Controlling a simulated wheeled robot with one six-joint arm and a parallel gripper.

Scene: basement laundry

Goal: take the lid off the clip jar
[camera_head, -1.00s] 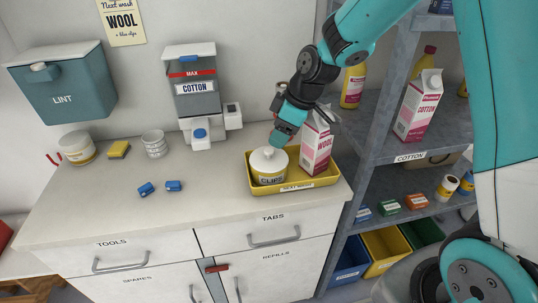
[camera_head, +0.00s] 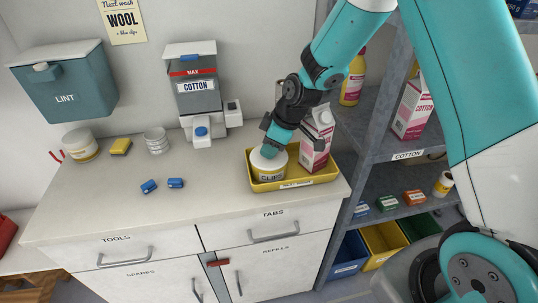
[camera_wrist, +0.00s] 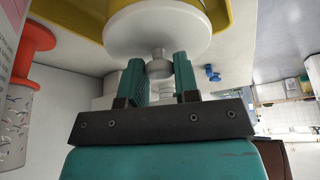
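A pink-and-white carton (camera_head: 316,140) stands in the tray just right of the jar and my gripper. A grey shelf unit (camera_head: 385,140) rises to the right. Blue clips (camera_head: 162,185), a yellow sponge (camera_head: 121,146) and a cotton dispenser (camera_head: 197,95) are farther left. The counter's front middle is clear.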

